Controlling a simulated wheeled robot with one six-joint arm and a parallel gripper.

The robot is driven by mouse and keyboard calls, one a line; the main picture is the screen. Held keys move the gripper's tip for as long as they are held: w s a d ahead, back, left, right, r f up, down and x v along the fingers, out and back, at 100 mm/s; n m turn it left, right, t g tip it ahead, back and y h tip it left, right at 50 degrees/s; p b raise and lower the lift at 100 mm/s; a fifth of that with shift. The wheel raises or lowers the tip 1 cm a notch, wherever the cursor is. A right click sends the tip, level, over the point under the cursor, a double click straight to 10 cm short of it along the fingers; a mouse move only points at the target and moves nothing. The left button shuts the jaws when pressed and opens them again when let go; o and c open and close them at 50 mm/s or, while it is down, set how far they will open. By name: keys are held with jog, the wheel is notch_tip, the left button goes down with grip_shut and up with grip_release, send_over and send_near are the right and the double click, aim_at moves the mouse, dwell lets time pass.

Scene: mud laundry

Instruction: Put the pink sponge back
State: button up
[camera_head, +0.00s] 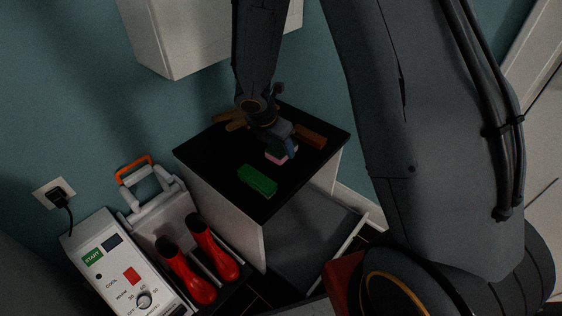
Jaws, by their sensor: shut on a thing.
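The pink sponge (279,155) shows as a small pale pink block low at my gripper, over the black top of a cabinet (213,158). My gripper (283,143) is shut on it, and the fingers and wrist hide much of it. I cannot tell whether the sponge touches the top or hangs just above it.
On the cabinet top, a green block (257,181) lies in front of the gripper and a brown-red block (310,136) lies behind it to the right. Red boots (188,269) and a white control box (121,270) stand at lower left. A white wall cabinet (190,38) hangs above.

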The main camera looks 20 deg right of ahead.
aim_at(289, 167)
jog(key=d+f, duration=0.1)
jog(key=d+f+b, duration=0.1)
jog(key=f, duration=0.1)
jog(key=shift+d+f, duration=0.2)
jog(key=shift+f, duration=0.1)
jog(key=shift+a+f+b, duration=0.1)
jog(key=shift+f+b, duration=0.65)
jog(key=shift+f, duration=1.05)
jog(key=shift+f, duration=0.1)
jog(key=o, duration=0.9)
